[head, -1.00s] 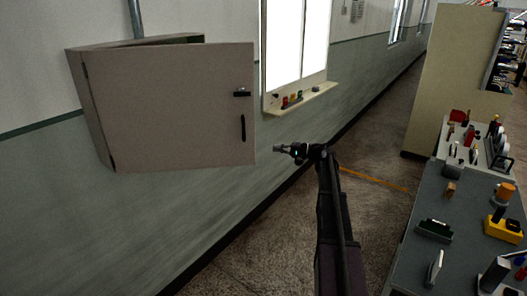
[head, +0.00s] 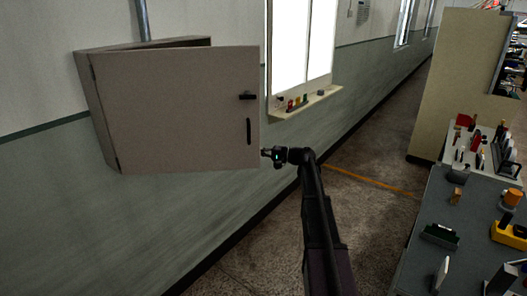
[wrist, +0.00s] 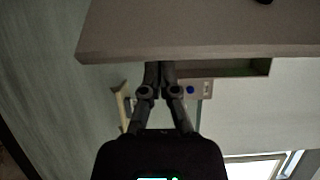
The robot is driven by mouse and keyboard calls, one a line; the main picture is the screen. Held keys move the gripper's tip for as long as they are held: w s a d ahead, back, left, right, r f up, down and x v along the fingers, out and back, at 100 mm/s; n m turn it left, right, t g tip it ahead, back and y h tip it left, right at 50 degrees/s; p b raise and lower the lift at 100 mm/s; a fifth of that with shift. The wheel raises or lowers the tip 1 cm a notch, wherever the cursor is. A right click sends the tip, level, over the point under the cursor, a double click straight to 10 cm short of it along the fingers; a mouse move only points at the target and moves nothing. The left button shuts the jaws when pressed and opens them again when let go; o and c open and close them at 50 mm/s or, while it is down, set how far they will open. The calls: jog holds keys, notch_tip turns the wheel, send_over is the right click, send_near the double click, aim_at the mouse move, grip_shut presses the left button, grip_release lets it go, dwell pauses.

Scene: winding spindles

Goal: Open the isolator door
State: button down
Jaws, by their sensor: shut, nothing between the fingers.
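The isolator door (head: 170,110) is a flat grey-beige panel on a wall box (head: 100,110). It stands ajar, hinged on its left, with a gap behind its top edge. A black latch knob (head: 247,97) and black upright handle (head: 249,131) are near its free right edge. My gripper (head: 266,153) is shut and empty at the lower part of that free edge. In the wrist view the shut fingers (wrist: 160,75) reach past the door's edge (wrist: 200,52) toward the box's inside; whether they touch the door I cannot tell.
A window ledge (head: 305,103) with small coloured items is right of the door. A grey workbench (head: 425,225) with tools stands at the right, before a tall beige panel (head: 460,90). The floor between wall and bench is clear.

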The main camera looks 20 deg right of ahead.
jog(key=shift+s+a, duration=0.25)
jog(key=shift+s, duration=0.65)
jog(key=shift+s, duration=0.1)
